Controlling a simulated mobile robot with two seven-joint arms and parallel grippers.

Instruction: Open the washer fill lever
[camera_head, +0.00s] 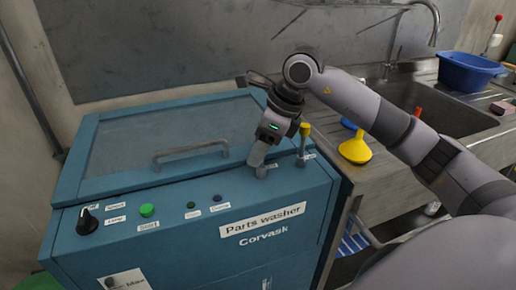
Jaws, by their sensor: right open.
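The blue parts washer (130,248) fills the left and middle of the view, with "Parts washer Corvask" on its front. An upright lever with a yellow knob (304,131) stands at the right end of its top ledge. A small label beside it is too small to read. My right gripper (260,161) points down over the ledge, just left of this lever and apart from it. Its jaws are open. A small grey base (262,172) and a label show under the fingertips; a second lever there may be hidden by the gripper. My left gripper is out of view.
The washer's lid with its grey handle (190,153) is closed behind the ledge. A black knob (87,222) and a green button (147,210) sit on the left. A sink counter at right holds a yellow funnel-like object (355,149) and a blue basin (468,72).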

